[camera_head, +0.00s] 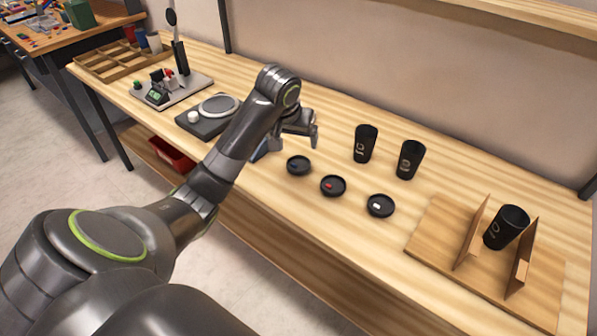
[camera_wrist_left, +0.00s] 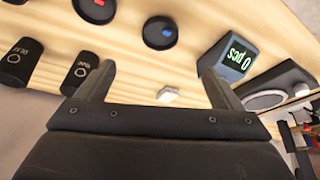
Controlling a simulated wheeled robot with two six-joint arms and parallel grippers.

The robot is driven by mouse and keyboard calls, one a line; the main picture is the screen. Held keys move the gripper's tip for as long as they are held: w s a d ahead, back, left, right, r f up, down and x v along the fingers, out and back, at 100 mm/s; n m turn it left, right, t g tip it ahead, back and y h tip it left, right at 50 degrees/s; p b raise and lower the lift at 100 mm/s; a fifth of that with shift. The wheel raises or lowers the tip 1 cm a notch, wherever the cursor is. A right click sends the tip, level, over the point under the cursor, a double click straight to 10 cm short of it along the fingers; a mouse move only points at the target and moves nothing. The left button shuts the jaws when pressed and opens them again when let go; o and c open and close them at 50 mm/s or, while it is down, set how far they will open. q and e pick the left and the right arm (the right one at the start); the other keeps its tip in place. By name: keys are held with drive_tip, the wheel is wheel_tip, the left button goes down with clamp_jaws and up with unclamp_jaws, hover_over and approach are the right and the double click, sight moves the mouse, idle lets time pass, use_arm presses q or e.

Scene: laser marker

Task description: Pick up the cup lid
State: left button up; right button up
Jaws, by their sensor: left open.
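Three round black cup lids lie in a row on the wooden table. The nearest lid to my left gripper (camera_head: 300,137) has a blue tab in the wrist view (camera_wrist_left: 160,33); it also shows in the head view (camera_head: 298,165). The middle lid (camera_head: 333,185) has a red tab and the right lid (camera_head: 380,205) a white one. My left gripper is open and empty above the table, behind the blue-tab lid in the head view. In the wrist view its fingers (camera_wrist_left: 160,85) are spread, with the lids beyond them. My right gripper does not show.
Two black cups (camera_head: 366,144) (camera_head: 411,160) stand behind the lids. Another cup (camera_head: 506,228) sits in a wooden holder (camera_head: 430,235) at right. A counter display (camera_wrist_left: 228,58) stands near the blue-tab lid. A scale-like device (camera_head: 215,118) is left.

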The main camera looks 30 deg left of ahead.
sight(299, 165)
use_arm(q)
drive_tip(key=x, duration=1.4)
drive_tip(key=shift+w+f, duration=0.1)
drive_tip(key=shift+f, duration=0.05)
drive_tip(key=c, duration=1)
